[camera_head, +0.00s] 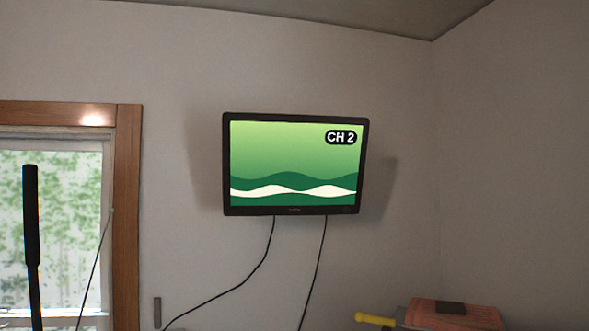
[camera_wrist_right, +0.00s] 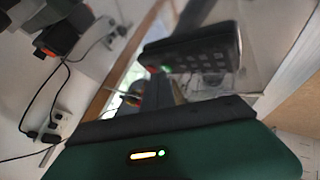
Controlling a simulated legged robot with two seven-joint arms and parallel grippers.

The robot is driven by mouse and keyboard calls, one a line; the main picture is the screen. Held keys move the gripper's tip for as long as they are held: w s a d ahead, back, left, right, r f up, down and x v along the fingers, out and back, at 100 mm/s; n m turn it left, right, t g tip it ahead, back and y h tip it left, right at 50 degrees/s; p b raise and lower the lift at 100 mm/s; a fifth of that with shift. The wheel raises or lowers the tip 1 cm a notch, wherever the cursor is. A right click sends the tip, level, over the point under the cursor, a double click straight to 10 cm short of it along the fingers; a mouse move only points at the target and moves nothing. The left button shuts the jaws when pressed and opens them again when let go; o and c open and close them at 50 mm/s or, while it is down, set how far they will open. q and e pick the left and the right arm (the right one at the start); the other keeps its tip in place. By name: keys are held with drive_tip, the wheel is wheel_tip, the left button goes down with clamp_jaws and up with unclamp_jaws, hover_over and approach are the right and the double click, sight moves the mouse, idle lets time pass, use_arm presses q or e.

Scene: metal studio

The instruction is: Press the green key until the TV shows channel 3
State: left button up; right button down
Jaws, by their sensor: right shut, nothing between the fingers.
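The TV (camera_head: 294,165) hangs on the wall in the head view. Its screen shows a green wave picture with the label CH 2. In the right wrist view, a black device with several keys (camera_wrist_right: 195,58) is tilted beyond my gripper. A small green glow (camera_wrist_right: 165,69) shows at its left end; it looks like the green key. My right gripper (camera_wrist_right: 163,84) is shut and empty, its dark fingers pointing toward the device near that glow. I cannot tell whether they touch. My left gripper is in neither view.
A wood-framed window (camera_head: 127,215) is at the left, with a dark upright rod (camera_head: 32,240) before it. Cables hang below the TV. A reddish box (camera_head: 455,314) and a yellow handle (camera_head: 374,319) are at lower right. The wrist view shows a wall outlet with plugs (camera_wrist_right: 55,125).

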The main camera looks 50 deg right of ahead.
drive_tip(key=shift+f, duration=0.15)
drive_tip(key=shift+r+p, duration=0.6)
drive_tip(key=shift+r, duration=0.1)
wheel_tip(320, 180, up, 6)
drive_tip(key=p, duration=0.5)
idle(0.4)
